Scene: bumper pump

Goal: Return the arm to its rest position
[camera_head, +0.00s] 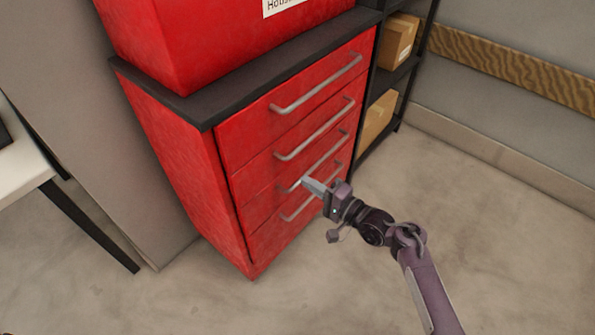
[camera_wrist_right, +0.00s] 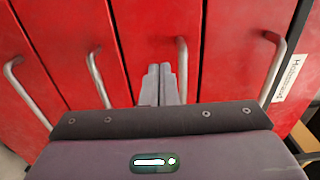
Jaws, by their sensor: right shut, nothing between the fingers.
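My right arm comes in from the lower right in the head view. Its gripper (camera_head: 306,184) is shut and empty, in front of the red drawer cabinet (camera_head: 180,150). In the wrist view the two fingers of my right gripper (camera_wrist_right: 160,70) lie together and point at the drawer fronts, close to one grey handle (camera_wrist_right: 182,70). I cannot tell whether the fingertips touch that handle. All the drawers look closed. My left gripper is not in view.
A red box (camera_head: 190,40) with a white label stands on the cabinet's dark top. A dark shelf with cardboard boxes (camera_head: 378,118) is right of the cabinet. A white table (camera_head: 20,170) is at the left. The floor (camera_head: 500,240) at the right is clear.

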